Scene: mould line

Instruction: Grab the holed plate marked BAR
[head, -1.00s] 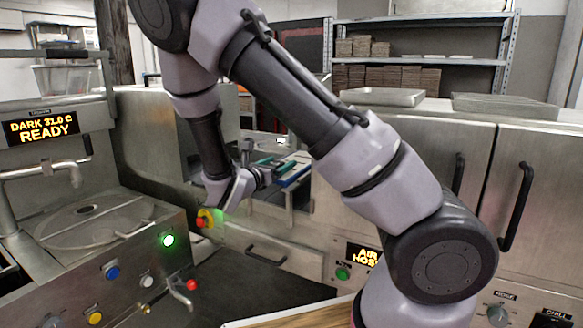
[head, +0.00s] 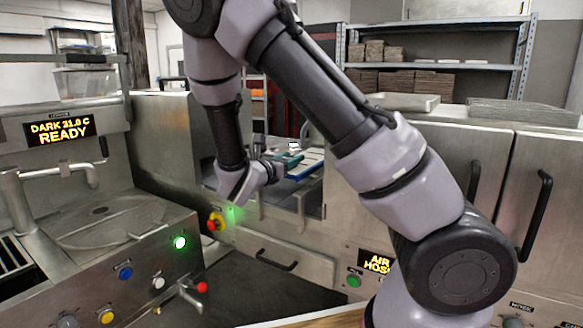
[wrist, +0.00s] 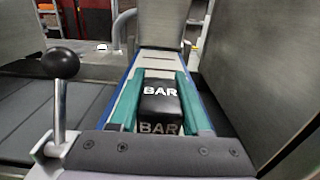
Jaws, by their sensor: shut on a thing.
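A black block marked BAR (wrist: 160,98) shows in the wrist view, with white letters on its top and on its near face. My gripper (wrist: 160,76) has its two teal fingers along the block's left and right sides, closed on it. No holes show on the visible faces. The block sits over a pale slotted strip with blue edges (wrist: 161,57). In the head view my gripper (head: 290,160) is at the opening between the steel cabinets, and the block cannot be made out there.
A lever with a black ball knob (wrist: 60,63) stands left of my gripper. A steel wall (wrist: 260,80) rises close on the right. A red and yellow stop button (head: 215,222) is below my wrist. A machine with a READY display (head: 60,130) stands left.

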